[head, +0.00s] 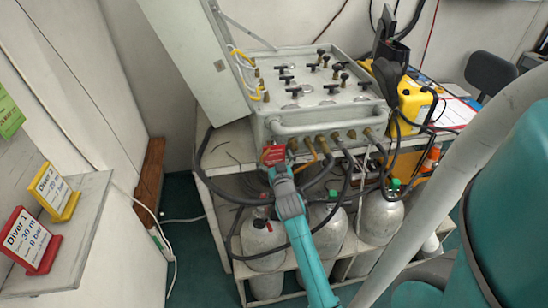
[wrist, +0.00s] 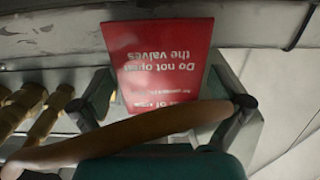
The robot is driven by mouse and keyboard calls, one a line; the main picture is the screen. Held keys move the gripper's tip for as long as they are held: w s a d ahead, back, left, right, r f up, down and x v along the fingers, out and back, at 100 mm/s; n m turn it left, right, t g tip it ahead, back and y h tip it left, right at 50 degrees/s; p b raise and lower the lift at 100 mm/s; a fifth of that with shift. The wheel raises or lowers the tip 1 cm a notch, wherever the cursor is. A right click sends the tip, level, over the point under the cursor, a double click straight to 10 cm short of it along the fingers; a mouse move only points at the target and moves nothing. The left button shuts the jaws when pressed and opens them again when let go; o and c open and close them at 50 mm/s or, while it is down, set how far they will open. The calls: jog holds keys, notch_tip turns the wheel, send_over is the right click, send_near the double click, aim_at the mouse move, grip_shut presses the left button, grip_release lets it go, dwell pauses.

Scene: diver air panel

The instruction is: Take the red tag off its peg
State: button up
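The red tag (head: 274,154) hangs at the front of the grey valve panel (head: 318,94), near its lower left corner. In the wrist view the red tag (wrist: 157,62) fills the upper middle, with white lettering upside down, including "Do not open the valves". My gripper (head: 279,168) is just below and in front of the tag in the head view. In the wrist view my gripper (wrist: 164,104) has its fingers wide apart, one near each side of the tag. I cannot tell whether they touch it. The peg is hidden.
An orange-brown hose (wrist: 130,134) crosses close before the wrist camera, over the tag's lower part. Brass fittings (wrist: 38,118) stand to the left there. Black hoses (head: 218,190) loop around the panel. Grey cylinders (head: 263,240) stand below. Two signs, red (head: 28,240) and yellow (head: 53,192), stand on the left shelf.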

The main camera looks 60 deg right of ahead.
jog(key=c, duration=0.7)
jog(key=shift+r, duration=0.15)
jog(key=shift+r, duration=0.2)
jog(key=v, duration=1.8)
